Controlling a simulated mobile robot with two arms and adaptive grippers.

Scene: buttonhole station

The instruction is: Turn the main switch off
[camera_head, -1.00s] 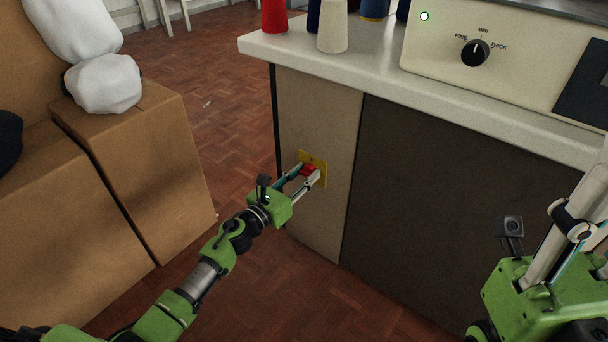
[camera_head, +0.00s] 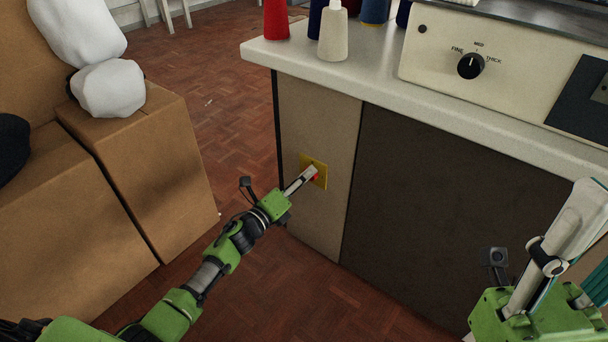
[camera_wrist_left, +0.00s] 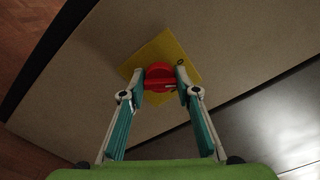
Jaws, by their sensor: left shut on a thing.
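The main switch is a red rotary knob (camera_head: 315,178) on a yellow square plate (camera_head: 307,160), set in the beige side panel of the counter. My left gripper (camera_head: 311,172) is shut on the red knob; in the head view its fingers hide most of the knob. In the left wrist view the red knob (camera_wrist_left: 158,75) sits between the two fingertips (camera_wrist_left: 163,83), in front of the yellow plate (camera_wrist_left: 150,50). My right gripper (camera_head: 575,220) is at the right edge, apart from the counter and partly cut off; its opening cannot be judged.
A machine (camera_head: 500,75) with a black dial (camera_head: 471,66) stands on the white counter (camera_head: 375,70). Its small lamp (camera_head: 422,29) is dark. Several thread cones, one red (camera_head: 276,20), stand left of it. Cardboard boxes (camera_head: 165,170) stand left of my arm, with floor between.

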